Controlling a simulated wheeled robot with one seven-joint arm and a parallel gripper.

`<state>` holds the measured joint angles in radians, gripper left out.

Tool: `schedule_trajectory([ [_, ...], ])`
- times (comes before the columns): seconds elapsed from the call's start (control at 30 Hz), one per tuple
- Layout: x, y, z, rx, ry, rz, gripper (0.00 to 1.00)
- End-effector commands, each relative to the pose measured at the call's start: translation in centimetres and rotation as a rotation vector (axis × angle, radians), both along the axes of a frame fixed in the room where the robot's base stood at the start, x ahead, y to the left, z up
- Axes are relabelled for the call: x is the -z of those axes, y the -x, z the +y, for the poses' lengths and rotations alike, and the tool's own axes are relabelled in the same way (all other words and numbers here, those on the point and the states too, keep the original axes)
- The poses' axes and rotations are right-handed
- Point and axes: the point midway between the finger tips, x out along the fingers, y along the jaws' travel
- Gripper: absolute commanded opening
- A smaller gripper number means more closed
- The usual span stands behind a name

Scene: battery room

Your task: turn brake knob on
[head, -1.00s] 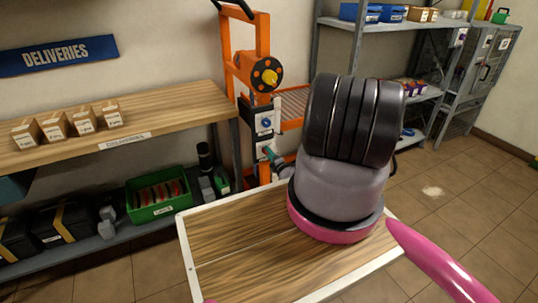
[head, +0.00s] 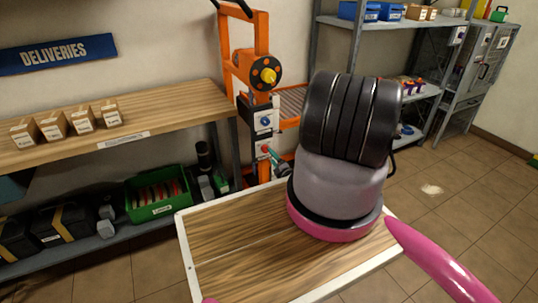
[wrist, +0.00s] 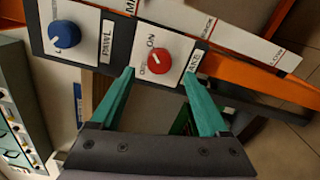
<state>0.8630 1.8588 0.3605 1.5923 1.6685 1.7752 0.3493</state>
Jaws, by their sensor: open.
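The red brake knob (wrist: 157,60) sits on a white plate in the wrist view, with "ON" printed above it and a partly hidden "BRAKE" label at its right. A pale pointer line on it slants to the upper left; its exact setting is hard to tell. My gripper (wrist: 161,74) is open, its teal fingers on either side just below the knob. I cannot tell whether they touch it. In the head view the knob (head: 265,149) is small, at the lower part of the orange hoist frame, with my gripper (head: 272,155) close in front.
A blue knob (wrist: 64,34) labelled "PAWL" is left of the brake knob. The orange frame (head: 262,35) carries a black wheel with a yellow hub (head: 268,76). The deliveries bench (head: 180,112) stands left, and grey shelving (head: 425,25) right. Open floor lies at the right.

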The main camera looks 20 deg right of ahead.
Motion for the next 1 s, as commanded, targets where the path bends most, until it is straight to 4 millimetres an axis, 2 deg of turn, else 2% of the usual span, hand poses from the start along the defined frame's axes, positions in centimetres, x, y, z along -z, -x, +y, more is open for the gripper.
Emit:
schedule_trajectory([
  [0.1, 0.0, 2.5, -0.1, 0.002, -0.002, 0.003, 0.79],
  [0.33, 0.0, 5.6, -0.2, 0.0, -0.002, 0.002, 0.79],
  [0.9, 0.0, 6.1, -0.2, -0.001, 0.0, 0.0, 0.79],
  [1.0, -0.6, 5.7, -0.2, -0.017, 0.013, -0.007, 0.79],
])
